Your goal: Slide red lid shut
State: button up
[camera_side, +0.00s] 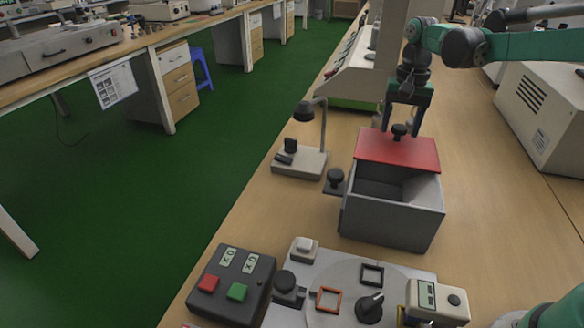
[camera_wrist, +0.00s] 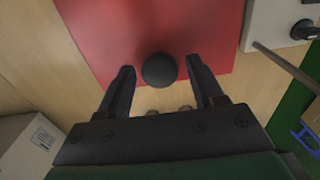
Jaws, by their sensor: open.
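The red lid (camera_side: 410,151) lies over the far part of the grey box (camera_side: 392,222), whose near part is uncovered and shows an empty-looking inside. A black round knob (camera_side: 398,131) stands on the lid toward its far edge. My gripper (camera_side: 401,132) points down over the knob, with its two dark fingers apart. In the wrist view, the knob (camera_wrist: 160,69) sits between the fingertips (camera_wrist: 160,72) with a gap on both sides. The red lid (camera_wrist: 130,30) fills the upper middle of that view.
A small stand with a black lamp-like head (camera_side: 305,112) is left of the box. A black button box (camera_side: 232,284) and a panel with outlined squares and a dial (camera_side: 368,308) are in front. A beige instrument (camera_side: 540,115) stands right; table between is clear.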

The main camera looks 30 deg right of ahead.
aim_at(403, 150)
jog(key=c, duration=0.7)
jog(key=shift+o, duration=0.2)
jog(key=shift+s+a, duration=3.45)
jog(key=shift+a, duration=0.1)
jog(key=o, duration=0.7)
jog(key=shift+c, duration=0.2)
jog(key=shift+r, duration=0.15)
notch_tip(403, 150, up, 5)
jog(key=shift+f, duration=0.1)
